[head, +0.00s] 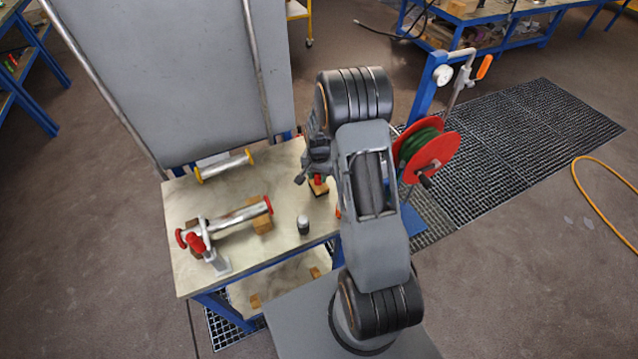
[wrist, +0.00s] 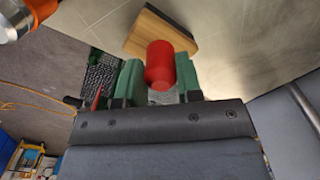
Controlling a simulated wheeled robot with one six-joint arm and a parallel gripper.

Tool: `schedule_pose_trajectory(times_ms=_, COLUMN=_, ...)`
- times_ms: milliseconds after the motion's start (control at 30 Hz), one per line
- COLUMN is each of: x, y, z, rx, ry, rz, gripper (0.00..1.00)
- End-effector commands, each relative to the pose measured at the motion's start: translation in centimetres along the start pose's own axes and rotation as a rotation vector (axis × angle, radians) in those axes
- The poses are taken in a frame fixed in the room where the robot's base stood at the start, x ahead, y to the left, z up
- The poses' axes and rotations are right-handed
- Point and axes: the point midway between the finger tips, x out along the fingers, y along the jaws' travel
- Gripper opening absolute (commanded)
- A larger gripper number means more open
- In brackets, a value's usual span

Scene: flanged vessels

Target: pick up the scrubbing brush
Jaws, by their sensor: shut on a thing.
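The scrubbing brush has a red round handle, a wooden block and a dark bristle side. In the head view the brush (head: 319,189) is at the right part of the workbench, partly hidden by my arm. In the wrist view its red handle (wrist: 160,62) stands between the green fingers of my gripper (wrist: 158,82), with the wooden block (wrist: 160,34) beyond them. My gripper (head: 315,177) is shut on the handle. I cannot tell whether the bristles touch the bench top.
The workbench (head: 275,262) also holds a metal pipe piece with red caps (head: 225,223) on wooden blocks, a yellow-ended cylinder (head: 224,166) and a small dark-and-white jar (head: 303,225). A red hose reel (head: 428,156) stands close to my arm's right. A tall grey panel (head: 175,75) rises behind.

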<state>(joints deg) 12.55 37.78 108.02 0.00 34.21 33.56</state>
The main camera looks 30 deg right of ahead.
Motion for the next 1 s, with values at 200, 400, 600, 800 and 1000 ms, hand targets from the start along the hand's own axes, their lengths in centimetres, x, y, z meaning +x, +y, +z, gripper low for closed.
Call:
schedule_pose_trajectory(times_ms=200, x=-0.2, y=0.0, z=0.0, rx=0.000, ry=0.001, rz=-0.001, gripper=0.00)
schedule_pose_trajectory(times_ms=400, x=-1.6, y=-0.1, z=-0.1, rx=0.000, ry=0.004, rz=-0.002, gripper=0.00)
schedule_pose_trajectory(times_ms=600, x=-5.0, y=-1.5, z=1.0, rx=-0.005, ry=0.006, rz=-0.004, gripper=0.00)
schedule_pose_trajectory(times_ms=800, x=-9.2, y=-4.3, z=3.2, rx=-0.005, ry=0.006, rz=-0.005, gripper=0.00)
schedule_pose_trajectory(times_ms=1000, x=-10.9, y=-7.7, z=5.8, rx=-0.005, ry=0.003, rz=-0.003, gripper=0.00)
